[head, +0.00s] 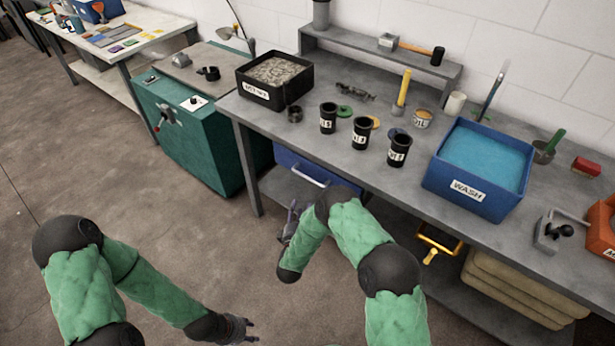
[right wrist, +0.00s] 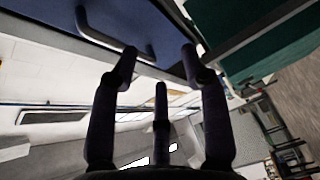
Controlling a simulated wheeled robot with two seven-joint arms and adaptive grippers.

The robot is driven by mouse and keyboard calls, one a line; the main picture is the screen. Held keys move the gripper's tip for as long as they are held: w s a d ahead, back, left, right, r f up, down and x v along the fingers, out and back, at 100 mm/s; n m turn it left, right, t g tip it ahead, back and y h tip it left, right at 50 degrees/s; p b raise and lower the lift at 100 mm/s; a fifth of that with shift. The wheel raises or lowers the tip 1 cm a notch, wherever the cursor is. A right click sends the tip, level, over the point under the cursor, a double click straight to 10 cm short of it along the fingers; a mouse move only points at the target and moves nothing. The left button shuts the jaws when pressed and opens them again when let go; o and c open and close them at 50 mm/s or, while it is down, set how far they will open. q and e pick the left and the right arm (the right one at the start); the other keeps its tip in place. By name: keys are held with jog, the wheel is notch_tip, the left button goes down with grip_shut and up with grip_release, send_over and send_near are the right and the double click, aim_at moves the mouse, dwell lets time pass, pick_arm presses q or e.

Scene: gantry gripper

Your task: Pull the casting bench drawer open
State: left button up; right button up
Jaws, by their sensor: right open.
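The casting bench (head: 215,110) has a blue drawer (head: 287,160) under its top at the left end, with a pale bar handle (head: 309,176) on its front. The drawer looks shut. My right gripper (head: 291,217) is below and left of the handle, partly hidden by my right arm. In the right wrist view the grey handle (right wrist: 108,38) and blue drawer front (right wrist: 165,22) show beyond my spread fingers (right wrist: 160,60). The fingers are open and empty, apart from the handle as far as I can tell. My left gripper (head: 248,330) is low over the floor, empty, its fingers apart.
A green cabinet (head: 205,150) stands left of the drawer. On the bench are a black bin (head: 272,95), several black cups (head: 361,133) and a blue wash tub (head: 478,190). A yellow-framed item (head: 438,242) and stacked sacks (head: 515,290) are below. Floor at the left is clear.

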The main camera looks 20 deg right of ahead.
aim_at(308, 179)
jog(key=w+d+r+h, duration=0.1)
jog(key=w+r, duration=0.1)
jog(key=w, duration=0.1)
jog(key=w+d+r+n+h+b, duration=0.1)
jog(key=w+d+r, duration=0.1)
jog(key=w, duration=0.1)
jog(key=w+d+r+t+b, duration=0.1)
jog(key=w+d, duration=0.1)
jog(key=w, duration=0.1)
jog(key=shift+d+r+h, duration=0.15)
jog(key=shift+r+h, duration=0.25)
jog(key=shift+s, duration=0.1)
grip_shut()
